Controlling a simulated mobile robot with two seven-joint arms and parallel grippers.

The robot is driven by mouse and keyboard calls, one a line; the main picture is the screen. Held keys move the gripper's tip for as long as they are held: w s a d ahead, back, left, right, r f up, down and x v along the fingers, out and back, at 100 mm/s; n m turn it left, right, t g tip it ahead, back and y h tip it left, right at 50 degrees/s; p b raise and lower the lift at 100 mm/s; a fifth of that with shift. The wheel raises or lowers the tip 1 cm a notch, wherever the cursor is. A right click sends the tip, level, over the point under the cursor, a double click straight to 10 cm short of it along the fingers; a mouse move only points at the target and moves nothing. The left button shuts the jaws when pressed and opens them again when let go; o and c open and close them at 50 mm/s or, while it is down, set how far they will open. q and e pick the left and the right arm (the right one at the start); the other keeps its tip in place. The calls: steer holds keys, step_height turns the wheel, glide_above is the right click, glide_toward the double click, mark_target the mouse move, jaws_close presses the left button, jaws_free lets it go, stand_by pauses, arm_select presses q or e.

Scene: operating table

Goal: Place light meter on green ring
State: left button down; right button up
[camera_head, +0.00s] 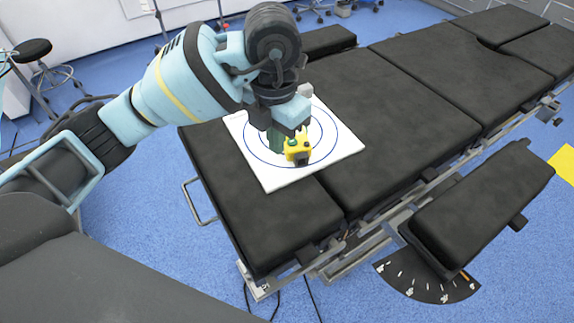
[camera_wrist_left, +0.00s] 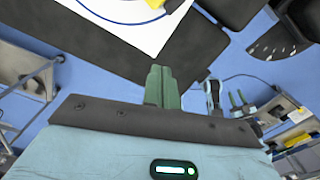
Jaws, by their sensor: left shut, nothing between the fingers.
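A yellow light meter (camera_head: 298,148) with dark parts sits on a white board (camera_head: 330,165), inside a blue ring drawn on it. A small yellow part of it (camera_wrist_left: 155,3) shows at the top edge of the left wrist view. I cannot make out a green ring; the middle of the board is partly covered by my arm and the meter. My left gripper (camera_head: 276,142) has green fingers and is over the board, just left of the meter. In the left wrist view its fingers (camera_wrist_left: 162,88) are together and empty. My right gripper is not in view.
The board lies on the black padded operating table (camera_head: 405,110). A side pad (camera_head: 480,205) and metal rails stick out at the lower right. A black stool (camera_head: 33,50) stands at the far left. The table right of the board is clear.

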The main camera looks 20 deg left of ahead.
mark_target(291, 171)
arm_select(q)
step_height(291, 171, down, 10)
steer(key=shift+w+d+f, duration=0.1)
steer(key=shift+w+f, duration=0.05)
steer(key=shift+f, duration=0.1)
steer(key=shift+w+d+r, duration=0.1)
steer(key=shift+w+d, duration=0.1)
steer(key=shift+w, duration=0.35)
steer(key=shift+w+d+r, duration=0.1)
steer(key=shift+w+d, duration=0.1)
steer(key=shift+w, duration=0.3)
steer(key=shift+w+d, duration=0.25)
steer(key=shift+w, duration=0.55)
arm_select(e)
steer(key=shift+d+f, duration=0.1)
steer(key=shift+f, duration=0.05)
